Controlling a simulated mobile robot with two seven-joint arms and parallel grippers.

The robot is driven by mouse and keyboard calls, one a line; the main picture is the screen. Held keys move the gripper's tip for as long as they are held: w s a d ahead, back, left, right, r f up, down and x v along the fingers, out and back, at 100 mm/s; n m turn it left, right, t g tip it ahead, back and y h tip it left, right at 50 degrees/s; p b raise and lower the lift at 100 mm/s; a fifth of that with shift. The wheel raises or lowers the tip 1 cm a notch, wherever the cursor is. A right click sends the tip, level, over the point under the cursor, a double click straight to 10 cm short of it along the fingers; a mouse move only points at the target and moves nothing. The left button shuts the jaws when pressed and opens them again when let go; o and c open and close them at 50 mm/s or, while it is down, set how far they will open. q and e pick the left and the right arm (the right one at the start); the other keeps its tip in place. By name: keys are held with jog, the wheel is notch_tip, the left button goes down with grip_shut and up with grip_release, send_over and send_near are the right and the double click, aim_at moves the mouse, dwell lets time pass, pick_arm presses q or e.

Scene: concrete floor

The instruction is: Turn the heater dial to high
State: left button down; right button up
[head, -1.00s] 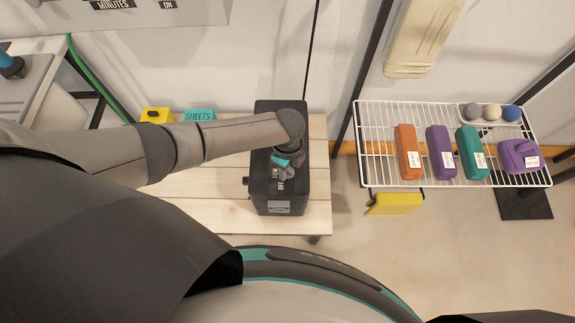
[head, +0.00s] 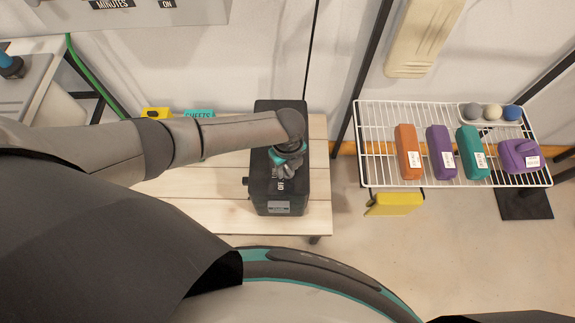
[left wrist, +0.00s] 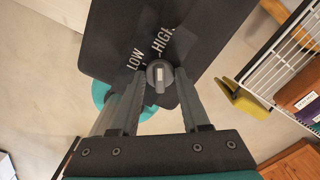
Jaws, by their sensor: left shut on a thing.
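The heater (head: 292,205) is a black box on a pale slatted wooden table. Its dial (left wrist: 158,66) is a small dark round knob with a pale pointer mark, seen in the left wrist view. The words LOW and HIGH are printed on the panel beyond the dial. In the head view, OFF shows just below the gripper. My left gripper (head: 286,170) is over the heater's top, its fingers shut on the dial from both sides; the left wrist view shows it close up (left wrist: 160,80). The fingers partly hide the dial. My right gripper is in no view.
The wooden table (head: 215,215) has bare room left of the heater. A yellow block (head: 156,113) and a teal SHEETS box (head: 199,115) stand behind my arm. A white wire shelf (head: 375,120) at right holds several coloured cases and balls.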

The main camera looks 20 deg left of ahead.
aim_at(288, 170)
pick_arm(q)
jog(key=shift+c, duration=1.9)
grip_release()
jog(key=shift+r, duration=0.1)
notch_tip(288, 170, up, 15)
jog(key=p, duration=0.4)
